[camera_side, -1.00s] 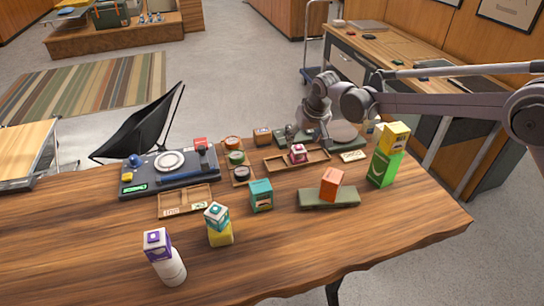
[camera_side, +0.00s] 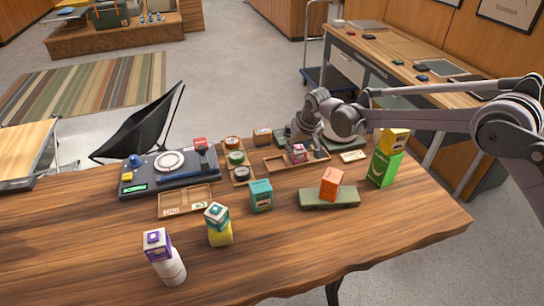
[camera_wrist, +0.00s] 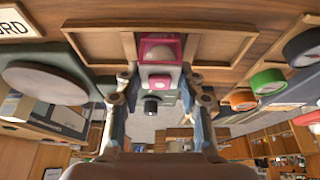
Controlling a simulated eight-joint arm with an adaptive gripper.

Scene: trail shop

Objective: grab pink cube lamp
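The pink cube lamp (camera_side: 298,153) stands in a shallow wooden tray (camera_side: 276,164) at the back middle of the table. In the wrist view the lamp (camera_wrist: 160,50) shows a pink frame with a pale dome and sits straight ahead between my fingertips. My gripper (camera_wrist: 160,76) is open, one finger on each side of the lamp's line. In the side view my gripper (camera_side: 312,153) is low, just right of the lamp. I cannot tell whether either finger touches it.
An orange cube (camera_side: 331,183) on a green block, a teal cube (camera_side: 261,196) and a green-and-yellow stack (camera_side: 385,168) stand nearer the front. Round tins (camera_side: 237,158) lie left of the tray. The front right of the table is clear.

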